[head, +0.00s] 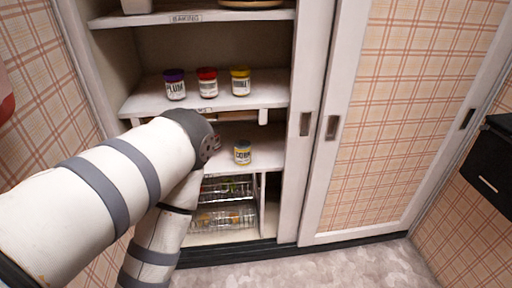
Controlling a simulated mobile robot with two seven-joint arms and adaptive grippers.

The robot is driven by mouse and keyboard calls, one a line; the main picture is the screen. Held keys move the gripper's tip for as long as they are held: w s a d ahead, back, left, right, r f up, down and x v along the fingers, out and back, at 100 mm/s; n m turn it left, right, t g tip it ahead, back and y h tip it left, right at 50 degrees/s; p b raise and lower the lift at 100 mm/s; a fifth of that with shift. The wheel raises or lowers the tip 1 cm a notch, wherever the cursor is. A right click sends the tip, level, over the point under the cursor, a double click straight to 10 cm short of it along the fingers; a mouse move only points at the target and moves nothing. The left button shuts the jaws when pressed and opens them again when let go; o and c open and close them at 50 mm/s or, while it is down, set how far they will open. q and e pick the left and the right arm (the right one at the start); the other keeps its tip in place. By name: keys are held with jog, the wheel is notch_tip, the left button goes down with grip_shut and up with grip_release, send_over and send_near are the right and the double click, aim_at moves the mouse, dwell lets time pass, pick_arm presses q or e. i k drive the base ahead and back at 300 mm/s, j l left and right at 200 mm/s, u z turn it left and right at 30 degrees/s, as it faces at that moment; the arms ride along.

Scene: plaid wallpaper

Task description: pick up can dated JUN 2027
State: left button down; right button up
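No date reading JUN 2027 is legible on any container. On the middle shelf stand a purple-lidded container (175,86) that seems to read PLUM, a red-lidded one (208,84) and a yellow-lidded one (241,82), all upright. A yellow-topped container (242,153) stands alone on the lower shelf, its label too small to read surely. My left arm comes in from the left, bends in front of the cupboard and runs down out of the picture, hiding the left part of the lower shelf. Neither gripper is in view.
The middle shelf (264,100) has bare space at its right end. Wire baskets (224,217) sit below the lower shelf (268,144). A plaid sliding door (397,110) covers the cupboard's right side. A black box-like unit (490,168) juts from the right wall. The floor (340,268) in front is clear.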

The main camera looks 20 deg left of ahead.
aim_at(242, 147)
jog(key=i+l+u, duration=0.3)
jog(key=i, duration=0.35)
jog(key=i+l+u, duration=0.3)
jog(key=i+l, duration=0.15)
jog(key=i, duration=0.15)
